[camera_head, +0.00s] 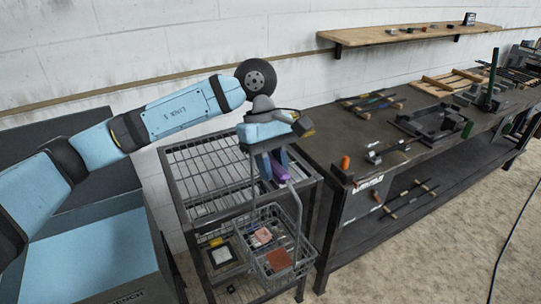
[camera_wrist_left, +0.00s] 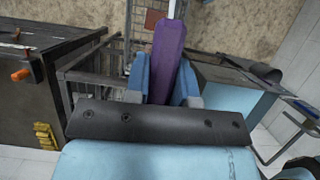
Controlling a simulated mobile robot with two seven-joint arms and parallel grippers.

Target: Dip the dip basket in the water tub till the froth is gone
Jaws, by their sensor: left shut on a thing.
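My left gripper (camera_head: 271,163) is shut on the purple grip (camera_head: 280,172) of the dip basket (camera_head: 287,262). The wire basket hangs below the gripper in front of the wire rack, with a pinkish piece and a red-brown piece in it. In the left wrist view, the purple grip (camera_wrist_left: 168,50) stands between the blue fingers (camera_wrist_left: 168,85), and part of the basket shows at the top. The water tub (camera_head: 110,203) is the dark box at lower left, with a light blue surface inside. My left arm partly covers it. I cannot make out froth. My right gripper is out of view.
A wire-shelf rack (camera_head: 210,170) stands behind the basket, between the tub and a dark workbench (camera_head: 340,135). A framed item (camera_head: 222,255) lies on its lower shelf. Tools lie on the bench. A wooden wall shelf (camera_head: 400,34) is above. The floor at right is mostly clear.

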